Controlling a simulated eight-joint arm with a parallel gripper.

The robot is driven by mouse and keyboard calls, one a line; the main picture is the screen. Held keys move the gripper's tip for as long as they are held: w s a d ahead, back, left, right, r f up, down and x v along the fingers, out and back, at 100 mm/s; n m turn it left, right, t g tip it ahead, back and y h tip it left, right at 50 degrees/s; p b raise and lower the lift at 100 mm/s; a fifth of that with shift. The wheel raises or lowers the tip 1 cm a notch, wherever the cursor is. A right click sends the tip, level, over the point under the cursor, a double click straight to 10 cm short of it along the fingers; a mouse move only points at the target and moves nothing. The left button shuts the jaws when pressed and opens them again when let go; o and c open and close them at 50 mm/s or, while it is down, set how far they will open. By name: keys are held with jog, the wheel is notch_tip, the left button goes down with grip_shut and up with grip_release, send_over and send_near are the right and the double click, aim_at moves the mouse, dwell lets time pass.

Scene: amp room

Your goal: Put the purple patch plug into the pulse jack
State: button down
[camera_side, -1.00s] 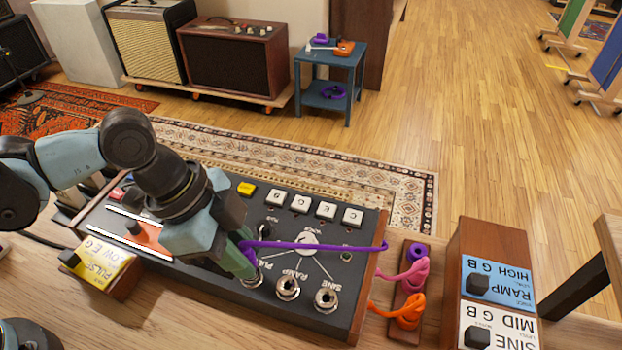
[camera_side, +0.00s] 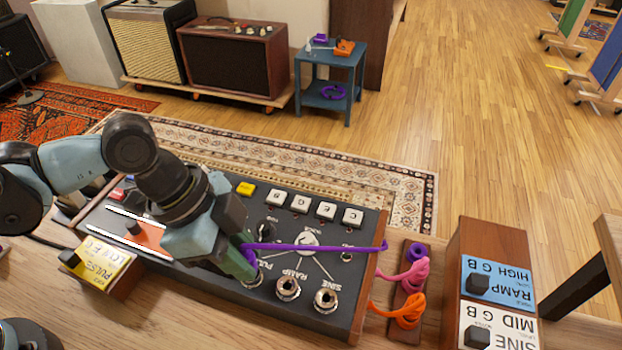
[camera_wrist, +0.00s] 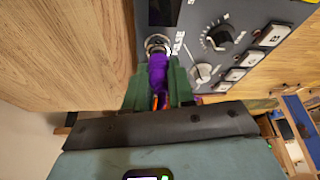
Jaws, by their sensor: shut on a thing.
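My gripper (camera_side: 246,264) is shut on the purple patch plug, at the near edge of the synth panel (camera_side: 190,262). In the wrist view the purple plug (camera_wrist: 158,75) lies between the green fingers (camera_wrist: 158,90), its tip at the ring of the pulse jack (camera_wrist: 157,44). The tip meets or overlaps the ring; I cannot tell how deep it sits. In the side view the fingers mostly hide this jack. The purple cable (camera_side: 315,247) runs right from the plug. The ramp jack (camera_side: 288,288) and sine jack (camera_side: 326,300) are empty.
A wooden holder (camera_side: 401,302) with pink (camera_side: 412,274) and orange (camera_side: 408,312) cables stands right of the panel. The ramp and sine boxes (camera_side: 493,285) stand further right. The yellow pulse box (camera_side: 103,265) is at the left. A knob (camera_wrist: 219,38) stands close beside the jack.

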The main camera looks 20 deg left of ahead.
jog(key=shift+c, duration=2.4)
grip_release()
jog(key=shift+r, duration=0.1)
jog(key=shift+r, duration=3.45)
jog(key=w+a+n+t+y, duration=0.2)
jog(key=a+n, duration=0.5)
jog(key=a, duration=0.6)
jog(key=w+a+f+n+t+y, duration=0.1)
jog(key=a+n+t, duration=0.3)
jog(key=a+n, duration=0.4)
jog(key=w+a+y, duration=0.1)
jog(key=a, duration=0.4)
jog(key=shift+f, duration=0.2)
